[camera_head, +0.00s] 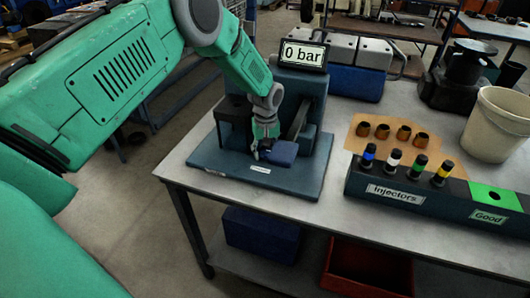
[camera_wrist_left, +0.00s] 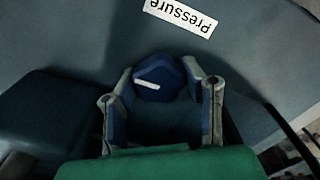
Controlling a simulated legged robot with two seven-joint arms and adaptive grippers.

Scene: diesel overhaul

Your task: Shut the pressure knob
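The pressure knob (camera_wrist_left: 158,80) is a dark blue, faceted knob with a white pointer line, tilted slightly in the left wrist view. It sits on the blue base plate, near the upside-down "Pressure" label (camera_wrist_left: 181,15). My left gripper (camera_wrist_left: 158,78) has one finger on each side of the knob, with the tips against its edges. In the head view my left gripper (camera_head: 263,148) reaches down to the test stand (camera_head: 309,130) and hides the knob. The stand's display (camera_head: 303,55) reads "0 bar". My right gripper is not in view.
A blue block (camera_head: 281,153) is close beside the left gripper. To the right are an injector rack (camera_head: 418,205) holding several coloured injectors, several copper-coloured cups on a tan mat (camera_head: 362,145), and a white bucket (camera_head: 497,125). A red bin (camera_head: 365,272) is under the table.

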